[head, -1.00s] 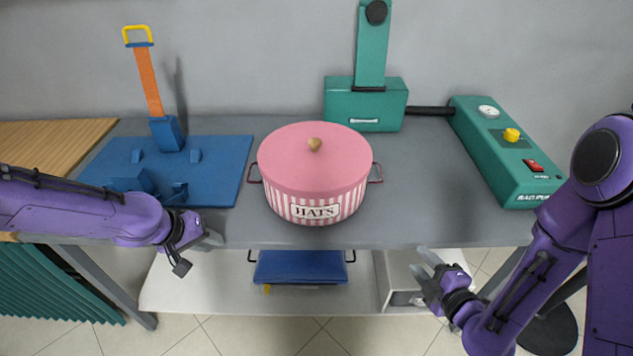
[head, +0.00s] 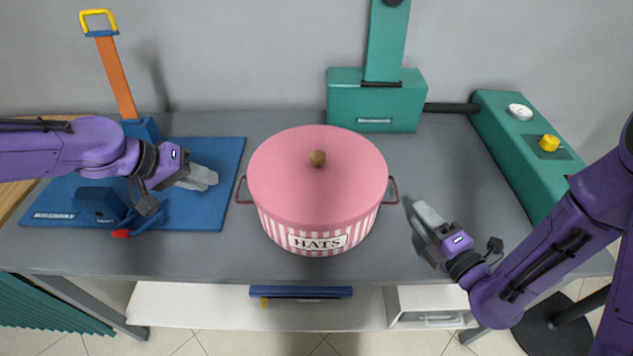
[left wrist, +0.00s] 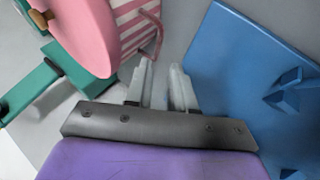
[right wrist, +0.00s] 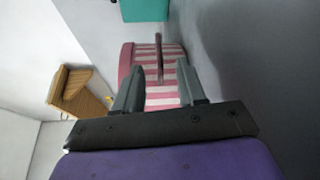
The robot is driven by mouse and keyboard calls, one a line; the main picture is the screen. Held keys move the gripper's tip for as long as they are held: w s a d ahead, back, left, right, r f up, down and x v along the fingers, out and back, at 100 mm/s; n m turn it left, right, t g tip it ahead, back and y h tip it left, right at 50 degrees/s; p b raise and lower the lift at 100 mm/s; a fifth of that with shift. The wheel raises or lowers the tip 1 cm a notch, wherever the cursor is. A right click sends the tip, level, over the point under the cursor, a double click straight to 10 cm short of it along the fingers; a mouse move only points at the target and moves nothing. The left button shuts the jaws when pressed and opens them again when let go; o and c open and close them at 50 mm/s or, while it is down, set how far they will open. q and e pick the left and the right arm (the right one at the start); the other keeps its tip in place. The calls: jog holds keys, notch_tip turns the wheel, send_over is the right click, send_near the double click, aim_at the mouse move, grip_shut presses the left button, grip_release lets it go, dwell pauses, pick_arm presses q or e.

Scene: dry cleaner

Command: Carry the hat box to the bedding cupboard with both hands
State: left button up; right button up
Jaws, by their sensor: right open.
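The pink hat box (head: 318,185), with a striped side, a HATS label and a knobbed lid, stands upright on the grey table. A thin loop handle sticks out on each side. My left gripper (head: 213,177) is left of the box, over the blue board, its fingertips just short of the left handle (head: 240,190). In the left wrist view its fingers (left wrist: 163,78) are slightly apart and empty. My right gripper (head: 420,217) is open and empty, just right of the right handle (head: 394,190); in the right wrist view that handle (right wrist: 159,60) lies ahead between the fingers. I cannot identify the bedding cupboard.
The grey table (head: 215,255) has a blue board (head: 205,215) with an orange upright at left. A green device (head: 375,105) stands behind the box, and a long green unit (head: 525,145) lies at right. A lower shelf (head: 200,305) holds a blue item.

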aim_at(238, 190)
jog(key=shift+s+r, duration=0.2)
jog(key=shift+s, duration=0.15)
pick_arm(q)
jog(key=x, duration=1)
jog(key=shift+s+d+f, duration=0.15)
pick_arm(e)
jog(key=x, duration=1)
jog(key=shift+w+a, duration=0.15)
jog(key=shift+w, duration=0.2)
pick_arm(q)
jog(key=shift+c, duration=1.3)
pick_arm(e)
jog(key=shift+c, duration=1.3)
pick_arm(q)
grip_shut()
pick_arm(e)
grip_shut()
